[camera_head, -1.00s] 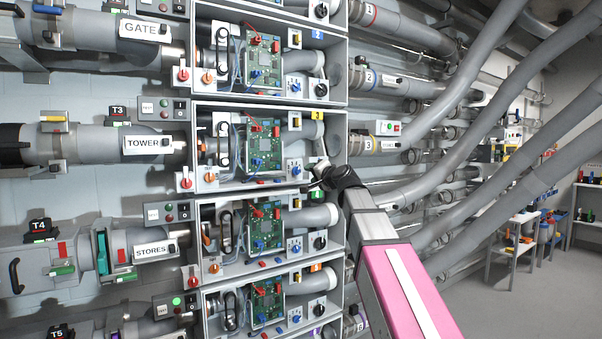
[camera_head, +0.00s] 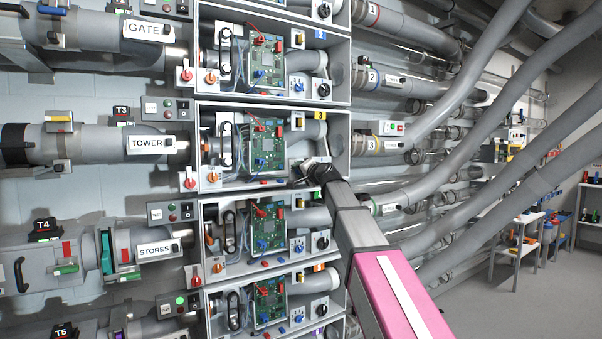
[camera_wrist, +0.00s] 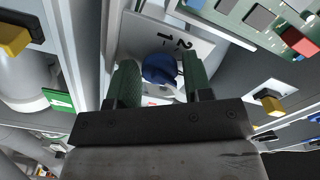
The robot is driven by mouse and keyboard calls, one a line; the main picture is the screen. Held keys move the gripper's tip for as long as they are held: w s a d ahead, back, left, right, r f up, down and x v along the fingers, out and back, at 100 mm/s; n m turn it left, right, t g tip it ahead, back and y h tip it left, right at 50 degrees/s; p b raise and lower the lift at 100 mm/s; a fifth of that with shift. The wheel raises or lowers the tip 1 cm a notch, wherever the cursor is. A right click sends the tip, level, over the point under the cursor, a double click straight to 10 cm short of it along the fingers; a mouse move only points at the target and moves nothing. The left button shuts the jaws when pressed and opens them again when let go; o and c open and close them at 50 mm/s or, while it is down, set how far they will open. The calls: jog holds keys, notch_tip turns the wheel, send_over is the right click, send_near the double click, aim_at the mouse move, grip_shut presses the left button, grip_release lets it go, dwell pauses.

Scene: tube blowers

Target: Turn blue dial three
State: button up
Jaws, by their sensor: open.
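The blue dial (camera_wrist: 160,69) shows in the wrist view on a pale plate (camera_wrist: 165,38) marked with the numerals 1 and 2. My gripper (camera_wrist: 159,78) is open, with one green finger on each side of the dial. I cannot tell whether the fingers touch it. In the head view my gripper (camera_head: 301,172) reaches into the lower right of the cabinet (camera_head: 226,104) with the yellow 3 label (camera_head: 320,115). There my gripper and wrist hide the dial.
A green circuit board (camera_head: 266,145) stands just left of my gripper, with an orange knob (camera_head: 213,177) further left. A grey elbow pipe (camera_head: 312,146) is just above. Similar cabinets with blue dials sit above and below. The cabinet's right wall is close to my wrist.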

jog(key=c, duration=0.7)
jog(key=shift+o, duration=0.2)
jog(key=shift+n, duration=0.3)
jog(key=n, duration=0.3)
jog(key=shift+n, duration=2.1)
jog(key=o, duration=0.7)
jog(key=shift+c, duration=0.2)
jog(key=shift+s, duration=0.1)
